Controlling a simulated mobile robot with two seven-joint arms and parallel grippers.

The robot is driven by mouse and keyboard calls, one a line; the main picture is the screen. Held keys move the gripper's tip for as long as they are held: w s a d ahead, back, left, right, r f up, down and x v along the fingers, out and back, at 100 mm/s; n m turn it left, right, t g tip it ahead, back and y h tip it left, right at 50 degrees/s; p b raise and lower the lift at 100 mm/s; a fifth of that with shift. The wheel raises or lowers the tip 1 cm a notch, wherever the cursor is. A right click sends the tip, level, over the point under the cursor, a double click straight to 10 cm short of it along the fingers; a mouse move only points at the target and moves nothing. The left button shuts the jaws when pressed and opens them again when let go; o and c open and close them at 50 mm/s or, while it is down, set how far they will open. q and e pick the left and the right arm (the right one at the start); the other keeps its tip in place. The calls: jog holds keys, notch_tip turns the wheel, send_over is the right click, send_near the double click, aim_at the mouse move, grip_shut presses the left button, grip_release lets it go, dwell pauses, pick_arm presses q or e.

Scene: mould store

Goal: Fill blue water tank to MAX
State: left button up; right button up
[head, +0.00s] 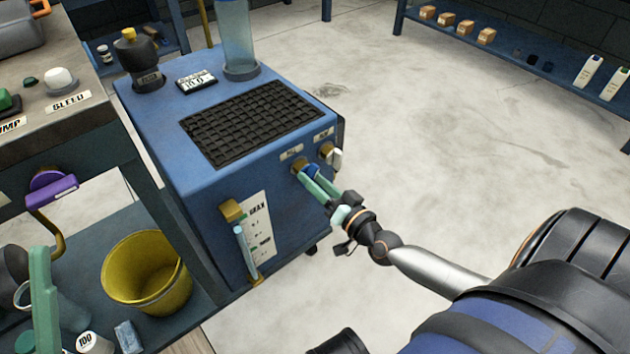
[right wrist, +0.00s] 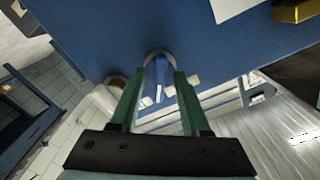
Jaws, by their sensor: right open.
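The blue water tank (head: 185,160) stands at the centre of the head view. Its front carries a sight tube (head: 245,252) beside a white scale plate (head: 260,225); the liquid level is too small to read. On its right part are a valve with a blue handle (head: 310,169) and one with a white handle (head: 335,158). My right gripper (head: 313,176) is open at the blue handle. In the right wrist view the blue handle (right wrist: 160,88) lies between the two green fingers. A green finger, apparently of my left gripper (head: 42,300), shows at the bottom left.
A yellow bucket (head: 147,272) stands on the lower shelf at left, near a purple-handled valve (head: 52,188). A clear cylinder (head: 236,40) and a black grid (head: 250,128) are on the tank top. The floor (head: 440,140) to the right is clear.

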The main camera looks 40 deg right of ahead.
jog(key=shift+c, duration=0.3)
grip_shut()
pick_arm(q)
jog(key=shift+r, duration=0.1)
pick_arm(e)
jog(key=n+p, duration=0.3)
jog(key=p, duration=0.1)
jog(key=shift+r+n, duration=0.15)
jog(key=shift+n, duration=0.15)
pick_arm(q)
notch_tip(320, 180, up, 7)
jog(key=p, duration=0.3)
jog(key=shift+s+a+r+t, duration=0.2)
jog(key=shift+a+t, duration=0.1)
jog(key=shift+a, duration=0.15)
pick_arm(e)
jog(key=n, duration=0.3)
jog(key=shift+f, duration=0.2)
jog(key=shift+o, duration=0.3)
grip_release()
jog(key=shift+n, duration=0.3)
